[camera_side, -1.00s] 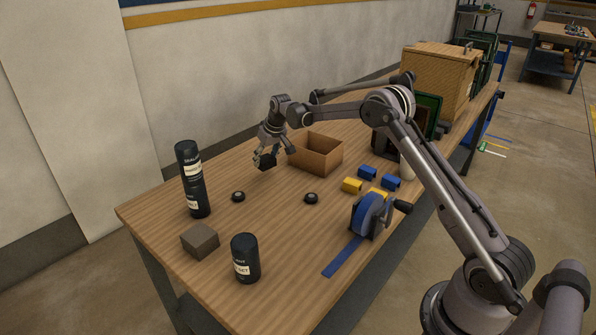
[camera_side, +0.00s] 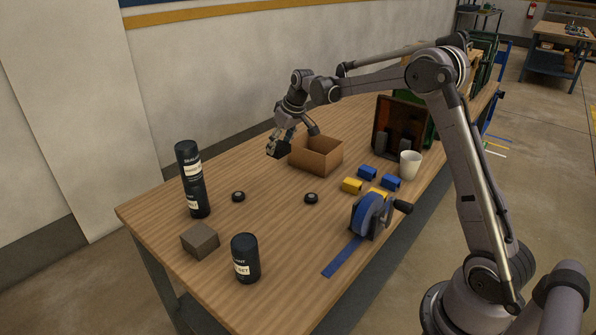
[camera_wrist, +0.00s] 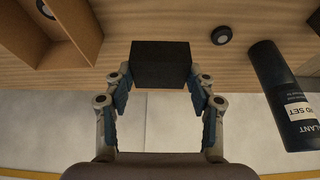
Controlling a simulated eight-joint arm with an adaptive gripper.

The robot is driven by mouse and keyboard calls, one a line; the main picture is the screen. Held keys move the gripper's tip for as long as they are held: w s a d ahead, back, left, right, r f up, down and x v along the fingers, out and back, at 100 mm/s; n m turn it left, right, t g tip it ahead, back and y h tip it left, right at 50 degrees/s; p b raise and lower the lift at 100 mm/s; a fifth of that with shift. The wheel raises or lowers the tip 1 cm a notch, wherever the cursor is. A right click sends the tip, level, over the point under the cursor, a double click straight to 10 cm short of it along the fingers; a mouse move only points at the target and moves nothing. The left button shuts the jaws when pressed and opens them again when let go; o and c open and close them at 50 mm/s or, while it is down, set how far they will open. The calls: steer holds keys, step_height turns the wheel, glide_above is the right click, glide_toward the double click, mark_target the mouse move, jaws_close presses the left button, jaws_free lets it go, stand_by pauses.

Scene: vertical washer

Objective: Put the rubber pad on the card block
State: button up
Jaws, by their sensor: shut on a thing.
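My gripper (camera_side: 284,140) is shut on a black block-like piece, which I take to be the rubber pad (camera_side: 278,149). It holds the pad above the table, just left of the open cardboard box. In the wrist view the dark pad (camera_wrist: 161,62) sits between the two fingers, with the fingertips at its lower corners. The grey-brown block (camera_side: 200,240), which I take to be the card block, lies at the table's front left corner with a bare top.
Two small black wheels (camera_side: 311,198) lie mid-table. The open box (camera_side: 316,155), blue and yellow blocks (camera_side: 367,173), a white cup (camera_side: 410,165) and a blue tape reel (camera_side: 369,215) are to the right.

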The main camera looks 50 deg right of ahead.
steer(key=s+a+r+n+y, duration=0.1)
steer(key=s+a+r+n, duration=0.1)
steer(key=a, duration=1.1)
steer(key=n, duration=0.3)
glide_above(195, 233)
steer(key=s+d, duration=0.1)
steer(key=s, duration=0.1)
steer(key=shift+y, duration=0.4)
steer(key=f, duration=0.5)
steer(key=shift+w, duration=0.2)
steer(key=shift+a+f, duration=0.25)
steer(key=shift+f, duration=2.05)
steer(key=o, duration=1.2)
steer(key=shift+f, duration=0.1)
